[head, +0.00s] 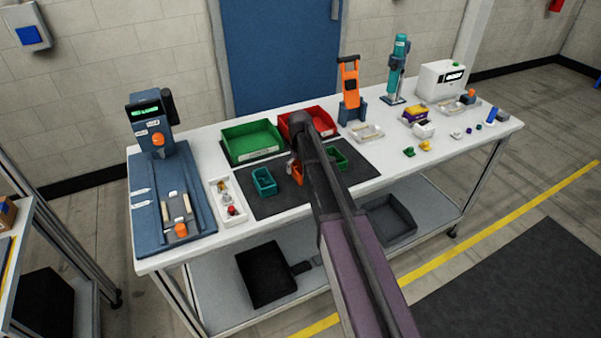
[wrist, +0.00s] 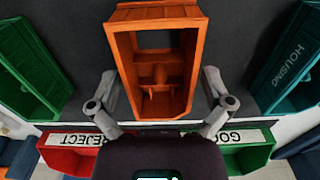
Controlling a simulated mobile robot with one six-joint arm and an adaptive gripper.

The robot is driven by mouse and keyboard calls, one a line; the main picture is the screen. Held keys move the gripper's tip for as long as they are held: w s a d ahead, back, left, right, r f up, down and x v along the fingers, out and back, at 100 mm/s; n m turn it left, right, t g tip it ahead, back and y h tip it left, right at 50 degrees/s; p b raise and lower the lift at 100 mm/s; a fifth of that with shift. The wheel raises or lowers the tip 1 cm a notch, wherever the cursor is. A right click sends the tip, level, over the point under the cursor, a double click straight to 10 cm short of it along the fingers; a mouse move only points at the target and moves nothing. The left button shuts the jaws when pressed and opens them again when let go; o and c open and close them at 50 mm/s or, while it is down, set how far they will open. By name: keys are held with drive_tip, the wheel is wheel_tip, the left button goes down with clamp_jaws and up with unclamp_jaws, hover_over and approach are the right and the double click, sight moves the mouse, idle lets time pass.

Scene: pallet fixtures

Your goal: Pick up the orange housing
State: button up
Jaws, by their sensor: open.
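The orange housing (wrist: 121,48) is an open box with inner ribs and a post. In the wrist view it lies on the dark mat between the two fingers of my gripper (wrist: 158,92). The fingers are spread on either side of it, and I see a gap on each side. In the head view only a small part of the orange housing (head: 296,172) shows beside my arm, which hides the rest. My gripper is mostly hidden by my arm in the head view.
A teal housing (head: 264,181) stands left on the mat, a green one (head: 337,158) right. A green bin (head: 251,142) and a red bin (head: 318,119) stand behind. A white tray (head: 215,192) with small parts lies left of the mat (head: 275,205).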

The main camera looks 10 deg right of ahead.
sight(300, 169)
idle(0.3)
drive_tip(key=c, duration=1.1)
drive_tip(key=shift+r, duration=0.15)
wheel_tip(300, 169, up, 4)
drive_tip(key=p, duration=0.3)
drive_tip(key=shift+f+p, duration=0.25)
drive_tip(key=shift+p, duration=0.15)
drive_tip(key=s, duration=1)
drive_tip(key=s+r+p, duration=0.1)
drive_tip(key=s, duration=0.5)
drive_tip(key=shift+r, duration=0.1)
drive_tip(key=shift+d, duration=0.1)
